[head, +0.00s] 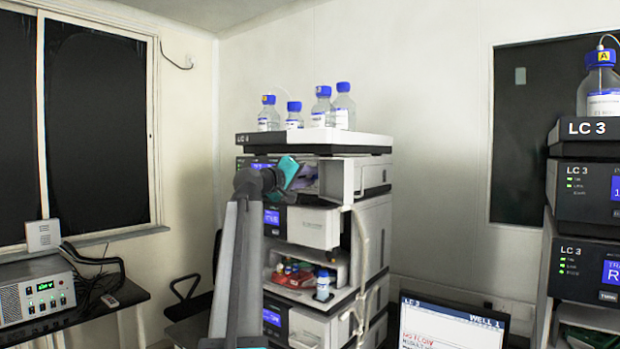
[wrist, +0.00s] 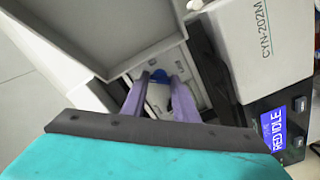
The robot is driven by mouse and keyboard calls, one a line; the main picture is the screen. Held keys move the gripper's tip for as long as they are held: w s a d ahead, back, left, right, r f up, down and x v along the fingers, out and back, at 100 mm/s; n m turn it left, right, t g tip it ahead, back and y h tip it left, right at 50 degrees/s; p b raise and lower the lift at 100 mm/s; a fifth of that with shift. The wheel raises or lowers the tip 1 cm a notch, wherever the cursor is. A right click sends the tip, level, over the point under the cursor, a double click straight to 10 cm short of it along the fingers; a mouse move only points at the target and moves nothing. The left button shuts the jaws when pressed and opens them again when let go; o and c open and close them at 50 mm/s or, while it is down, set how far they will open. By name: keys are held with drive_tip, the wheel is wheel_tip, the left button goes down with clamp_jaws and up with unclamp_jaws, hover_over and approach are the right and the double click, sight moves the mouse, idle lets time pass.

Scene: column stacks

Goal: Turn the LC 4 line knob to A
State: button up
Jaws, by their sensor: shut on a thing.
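The LC 4 stack (head: 340,230) stands in the middle of the head view. My gripper (head: 303,176) reaches into an open bay in its upper module, just below the top tray. The two purple fingers of my gripper (wrist: 160,80) are shut on the knob from either side. The fingers cover part of the panel, and I cannot read the knob's position marks. In the head view, the knob is hidden.
Several blue-capped bottles (head: 322,106) stand on the top tray (head: 290,142). Grey housing walls (wrist: 120,38) crowd the fingers in the wrist view. The LC 3 stack (head: 560,190) is at the right, with a monitor (head: 450,325) between the stacks. A control box (head: 38,290) is at the left.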

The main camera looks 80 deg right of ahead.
drive_tip(key=n+p, duration=0.1)
drive_tip(key=n, duration=0.3)
drive_tip(key=shift+n, duration=0.3)
drive_tip(key=shift+n+p, duration=0.65)
drive_tip(key=shift+n, duration=0.75)
drive_tip(key=o, duration=0.8)
drive_tip(key=shift+w+a, duration=0.1)
drive_tip(key=b+v, duration=0.4)
drive_tip(key=v, duration=0.9)
drive_tip(key=shift+w+a, duration=0.1)
drive_tip(key=shift+a, duration=0.15)
